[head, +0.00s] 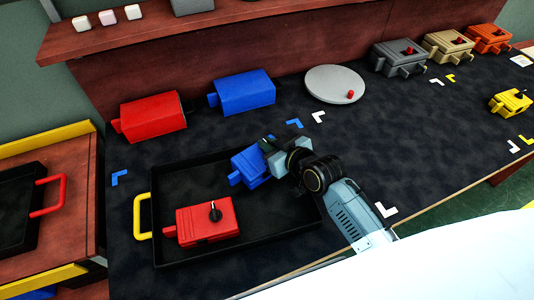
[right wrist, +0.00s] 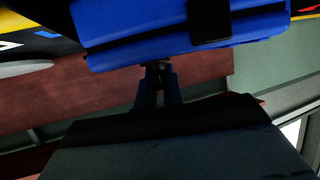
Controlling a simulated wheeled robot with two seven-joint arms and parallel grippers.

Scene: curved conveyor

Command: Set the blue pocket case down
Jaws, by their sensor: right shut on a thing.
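The small blue pocket case (head: 247,168) is in my right gripper (head: 272,146), which is shut on it. In the head view it appears over the back right part of the black tray (head: 158,200); I cannot tell whether it touches the tray. The gripper and wrist hide part of its right side. The right wrist view shows the blue case (right wrist: 140,25) large at the top, against the gripper fingers (right wrist: 158,78). My left gripper is not in view.
A small red case (head: 195,228) with a black knob lies in the tray's front left. Larger red (head: 152,116) and blue (head: 242,92) boxes stand behind. A grey disc (head: 330,84) with a red knob and several small cases (head: 390,60) are farther right. The tray has a yellow handle (head: 142,216).

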